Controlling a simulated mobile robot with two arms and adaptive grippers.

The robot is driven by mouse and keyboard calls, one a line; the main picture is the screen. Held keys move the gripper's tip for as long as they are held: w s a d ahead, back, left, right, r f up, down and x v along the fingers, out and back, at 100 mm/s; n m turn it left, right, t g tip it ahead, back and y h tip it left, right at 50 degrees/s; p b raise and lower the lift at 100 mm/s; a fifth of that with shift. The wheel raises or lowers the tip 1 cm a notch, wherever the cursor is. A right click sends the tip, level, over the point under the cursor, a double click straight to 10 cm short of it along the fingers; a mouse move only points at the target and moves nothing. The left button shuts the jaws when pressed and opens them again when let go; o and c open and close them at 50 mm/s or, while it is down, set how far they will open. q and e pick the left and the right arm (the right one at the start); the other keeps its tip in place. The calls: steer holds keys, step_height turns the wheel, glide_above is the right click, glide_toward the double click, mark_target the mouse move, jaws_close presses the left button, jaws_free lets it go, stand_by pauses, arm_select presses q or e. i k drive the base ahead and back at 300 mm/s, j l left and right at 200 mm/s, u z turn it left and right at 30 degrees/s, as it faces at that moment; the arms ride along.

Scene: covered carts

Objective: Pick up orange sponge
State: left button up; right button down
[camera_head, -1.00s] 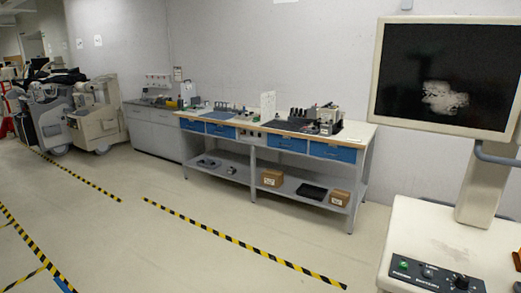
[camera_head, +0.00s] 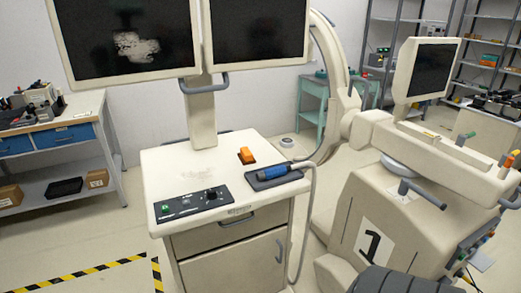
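An orange block (camera_head: 247,155), which looks like the sponge, sits on the top of a cream cart (camera_head: 190,165), toward the back right of its surface. A blue-handled device (camera_head: 275,171) lies on a dark pad just in front and to the right of it, with a cable hanging down the cart's side. Neither of my grippers shows in the view.
Two monitors (camera_head: 260,30) rise on a post from the cart's back edge. A black control panel (camera_head: 187,203) lies at its front left. Floor at the lower left is clear around striped tape (camera_head: 100,268).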

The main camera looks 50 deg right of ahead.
mark_target(246, 157)
steer(key=z, duration=1.45)
